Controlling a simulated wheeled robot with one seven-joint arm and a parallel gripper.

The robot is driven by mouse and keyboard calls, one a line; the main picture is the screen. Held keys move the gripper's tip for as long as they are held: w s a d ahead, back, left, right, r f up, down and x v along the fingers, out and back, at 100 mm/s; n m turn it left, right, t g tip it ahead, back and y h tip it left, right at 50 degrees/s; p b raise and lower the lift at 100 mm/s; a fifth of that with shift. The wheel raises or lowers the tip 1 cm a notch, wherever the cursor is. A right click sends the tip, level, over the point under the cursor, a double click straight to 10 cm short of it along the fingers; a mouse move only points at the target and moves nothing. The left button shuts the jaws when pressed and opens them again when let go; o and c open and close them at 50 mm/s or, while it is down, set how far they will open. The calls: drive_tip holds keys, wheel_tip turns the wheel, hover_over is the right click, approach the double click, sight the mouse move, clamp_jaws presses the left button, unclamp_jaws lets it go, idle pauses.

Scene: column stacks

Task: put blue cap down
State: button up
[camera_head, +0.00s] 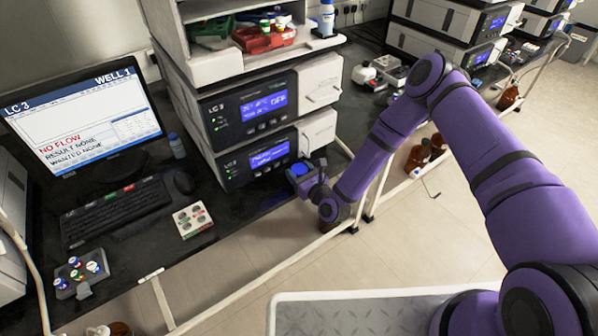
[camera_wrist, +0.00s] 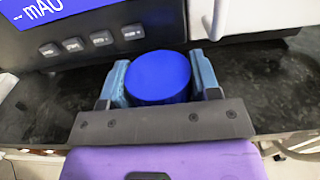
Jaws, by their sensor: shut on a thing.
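The blue cap (camera_wrist: 158,78) is a round, bright blue piece seen from above in the wrist view. My gripper (camera_wrist: 160,85) has its two blue-grey fingers on either side of the cap and is shut on it. In the head view the blue cap (camera_head: 299,170) shows at the end of my purple arm, in front of the lower LC 3 unit and over the dark bench near its front edge. My gripper (camera_head: 308,176) is small there. The wrist view does not make clear whether the cap touches the bench.
The LC 3 stack (camera_head: 262,110) stands right behind the cap. A tray with round wells (camera_head: 192,220), a mouse (camera_head: 184,182) and a keyboard (camera_head: 115,208) lie to the left. A rack with several small capped vials (camera_head: 80,272) is at the bench's left front. Dark bench (camera_head: 245,205) lies bare between.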

drive_tip(key=shift+f, duration=0.6)
drive_tip(key=o, duration=0.9)
drive_tip(key=shift+r, duration=0.6)
drive_tip(key=v, duration=1.2)
